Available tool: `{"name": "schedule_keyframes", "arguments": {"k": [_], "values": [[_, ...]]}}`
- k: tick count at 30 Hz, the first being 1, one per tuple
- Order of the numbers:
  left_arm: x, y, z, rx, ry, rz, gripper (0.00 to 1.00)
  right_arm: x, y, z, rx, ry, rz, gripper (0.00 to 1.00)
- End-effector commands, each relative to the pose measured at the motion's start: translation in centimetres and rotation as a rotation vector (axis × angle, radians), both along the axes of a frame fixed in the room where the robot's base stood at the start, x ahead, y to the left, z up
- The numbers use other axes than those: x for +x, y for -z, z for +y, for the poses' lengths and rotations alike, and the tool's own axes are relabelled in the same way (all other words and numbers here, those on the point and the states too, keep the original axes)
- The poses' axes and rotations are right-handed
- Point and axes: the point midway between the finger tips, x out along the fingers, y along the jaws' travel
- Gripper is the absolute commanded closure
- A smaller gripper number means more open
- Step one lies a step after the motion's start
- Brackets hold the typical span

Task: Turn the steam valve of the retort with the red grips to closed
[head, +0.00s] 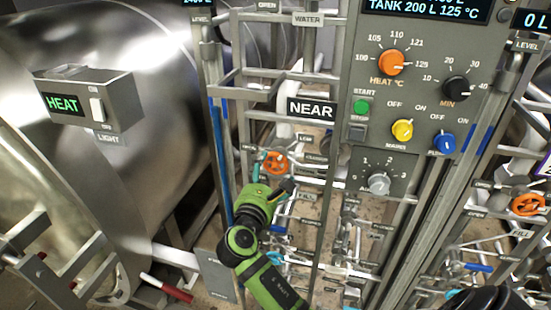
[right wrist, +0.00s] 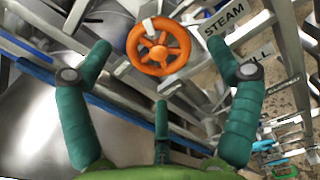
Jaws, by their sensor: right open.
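The orange steam valve wheel (head: 275,162) is on the pipe frame right of the large steel retort (head: 150,120). It also shows in the right wrist view (right wrist: 158,47), near a STEAM label (right wrist: 224,18). My right gripper (head: 275,174) is open and empty just in front of the wheel. I see no contact, and the depth gap is hard to tell. A red grip (head: 167,288) shows low at the left. My left gripper is not in view.
A control panel (head: 378,215) with knobs and a NEAR sign (head: 311,109) are to the right of the wheel. A HEAT box (head: 85,98) is on the left. Another orange wheel (head: 528,205) is at far right. Rails and pipes crowd the wheel.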

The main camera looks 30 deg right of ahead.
Motion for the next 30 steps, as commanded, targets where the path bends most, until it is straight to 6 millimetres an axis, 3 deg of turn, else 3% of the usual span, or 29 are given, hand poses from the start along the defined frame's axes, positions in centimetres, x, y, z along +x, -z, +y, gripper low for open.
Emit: {"name": "schedule_keyframes", "arguments": {"k": [3, 9, 19, 23, 30], "values": [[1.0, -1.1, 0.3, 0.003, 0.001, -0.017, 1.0, 1.3, -0.4, -1.6, -0.004, 0.003, 0.001, 0.1], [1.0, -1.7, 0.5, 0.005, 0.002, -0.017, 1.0, 2.7, -0.2, -3.2, -0.001, 0.001, -0.001, 0.1], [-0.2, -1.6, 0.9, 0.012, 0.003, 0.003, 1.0, 2.9, -0.1, -3.5, -0.001, 0.001, -0.002, 0.1], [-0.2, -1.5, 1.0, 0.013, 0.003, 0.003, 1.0, 2.9, -0.1, -3.5, 0.0, 0.001, -0.001, 0.62], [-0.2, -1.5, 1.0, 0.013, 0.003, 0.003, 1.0, 2.9, 0.1, -3.4, 0.002, 0.002, 0.002, 0.67]]}}
